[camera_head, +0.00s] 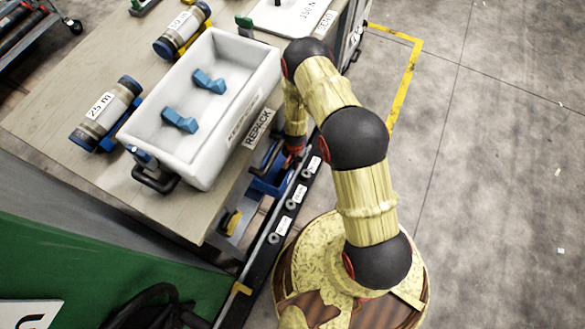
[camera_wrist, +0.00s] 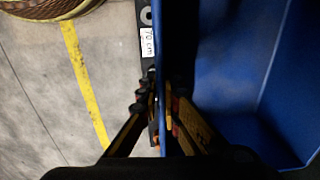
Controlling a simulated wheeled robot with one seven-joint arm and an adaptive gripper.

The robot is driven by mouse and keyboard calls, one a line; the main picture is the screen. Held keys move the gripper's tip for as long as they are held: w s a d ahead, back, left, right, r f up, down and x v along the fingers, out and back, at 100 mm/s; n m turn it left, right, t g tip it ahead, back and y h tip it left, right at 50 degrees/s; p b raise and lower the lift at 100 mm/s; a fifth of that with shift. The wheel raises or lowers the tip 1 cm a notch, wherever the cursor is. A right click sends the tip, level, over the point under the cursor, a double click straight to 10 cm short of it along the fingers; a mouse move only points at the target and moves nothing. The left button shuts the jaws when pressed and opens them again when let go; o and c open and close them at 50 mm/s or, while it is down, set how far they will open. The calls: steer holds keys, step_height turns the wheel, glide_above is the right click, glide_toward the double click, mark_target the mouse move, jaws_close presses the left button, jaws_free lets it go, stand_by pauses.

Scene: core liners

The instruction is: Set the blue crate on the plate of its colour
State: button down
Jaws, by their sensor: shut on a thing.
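The blue crate shows in the wrist view (camera_wrist: 225,75), its wall and hollow inside filling the right half. My gripper (camera_wrist: 160,95) is shut on the crate's near wall, with a finger on each side of it. In the head view, a small part of the blue crate (camera_head: 268,187) shows below my arm, beside the table's right side; the rest is hidden. My gripper is mostly hidden there by my arm and the table edge. I cannot make out a blue plate in either view.
A white tub (camera_head: 187,68) labelled REPACK stands on the wooden table (camera_head: 60,85) with two blue pieces inside. Capped tubes (camera_head: 105,112) lie left of it. A black rail with white labels (camera_head: 284,223) runs below the table's right side. Open floor (camera_head: 500,180) lies right.

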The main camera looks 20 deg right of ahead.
steer(key=shift+w+a, duration=0.15)
steer(key=shift+w, duration=0.05)
steer(key=shift+f+b, duration=0.9)
steer(key=shift+f, duration=0.8)
steer(key=shift+f, duration=0.2)
steer(key=c, duration=2)
jaws_free()
step_height(320, 180, up, 12)
steer(key=p, duration=0.4)
steer(key=shift+s+r, duration=0.15)
